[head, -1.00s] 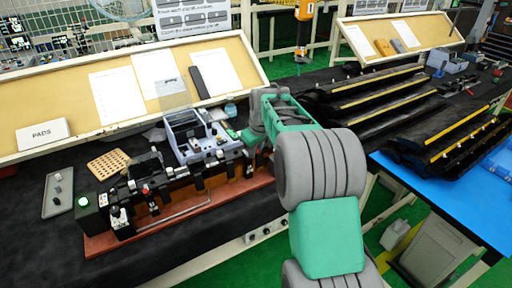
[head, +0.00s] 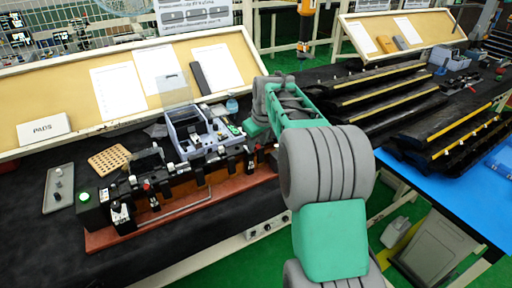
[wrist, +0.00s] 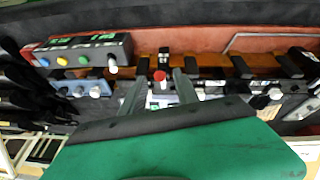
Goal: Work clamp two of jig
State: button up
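The jig is a long red-brown base (head: 200,212) with a row of black clamps, on the dark bench in the head view. The base also shows in the wrist view (wrist: 205,42). My gripper (wrist: 158,92) is open in the wrist view, its two grey fingers apart. A red-tipped clamp handle (wrist: 160,77) shows between the fingers; I cannot tell whether they touch it or which clamp number it is. Black clamps (wrist: 242,67) stand to its right. In the head view my arm hides the jig's right end, and the fingers cannot be made out.
A control box (wrist: 85,50) with coloured buttons sits left of the fingers in the wrist view. A grey bin (head: 190,128) stands behind the jig. A black box with a lit green button (head: 84,197) is at its left end. Black trim parts (head: 380,95) lie to the right.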

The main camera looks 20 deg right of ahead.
jog(key=v, duration=0.5)
jog(key=shift+s+r+b, duration=0.1)
jog(key=shift+r+b, duration=0.1)
jog(key=shift+b, duration=0.2)
jog(key=s+a+f+m+g, duration=0.3)
jog(key=s+f+m, duration=0.3)
jog(key=s+f, duration=0.6)
jog(key=s+a, duration=0.6)
jog(key=s, duration=0.7)
jog(key=a+r+n+t, duration=0.2)
jog(key=a+r+t, duration=0.1)
jog(key=a+r, duration=0.2)
jog(key=shift+s+a+r+n, duration=0.25)
jog(key=shift+a+r+n, duration=0.1)
jog(key=shift+r+n, duration=0.1)
